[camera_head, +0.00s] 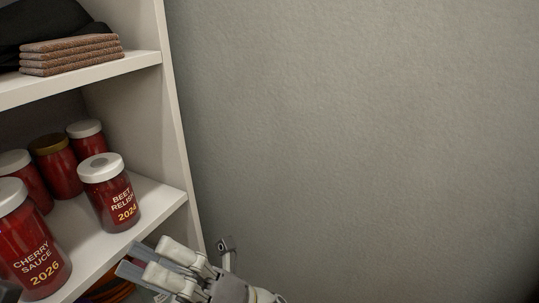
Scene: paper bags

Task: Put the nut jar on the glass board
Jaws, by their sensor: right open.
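My right gripper (130,259) is at the bottom of the head view, open and empty, with its fingers pointing left. Its fingertips appear in front of the lower shelf's edge, below the beet relish jar (109,194). That jar is red with a white lid and a "2024" label and stands upright near the shelf's right side. I see no jar labelled as nuts and no glass board.
On the same shelf (160,203) stand a cherry sauce jar (32,248), a gold-lidded jar (57,168) and other white-lidded red jars. Folded brown cloths (70,55) and something dark lie on the shelf above. The grey wall (360,130) fills the right.

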